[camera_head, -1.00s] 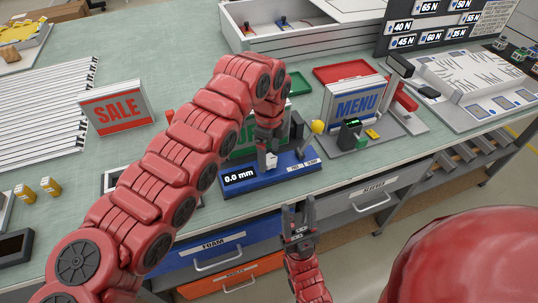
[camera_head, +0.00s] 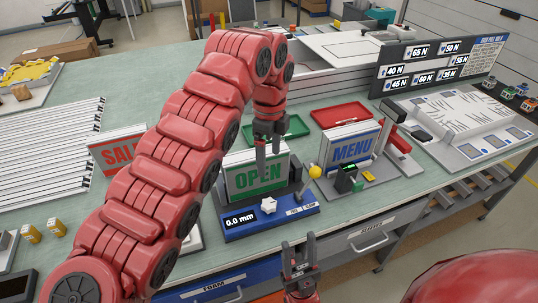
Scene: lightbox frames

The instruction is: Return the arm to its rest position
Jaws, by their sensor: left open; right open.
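My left arm comes in from the left, and its gripper (camera_head: 266,165) points down in front of the OPEN sign (camera_head: 246,181). The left gripper is open with nothing between its fingers. A small white piece (camera_head: 268,205) sits on the blue gauge base (camera_head: 243,227) below it, clear of the fingers. The gauge display reads 0.0 mm. My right gripper (camera_head: 298,251) is open and empty, pointing up in front of the table's front edge, over the drawers.
A SALE sign (camera_head: 112,152) stands partly behind my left arm. A FOAM drawer (camera_head: 215,287) is below the edge. Several yellow pieces sit at left.

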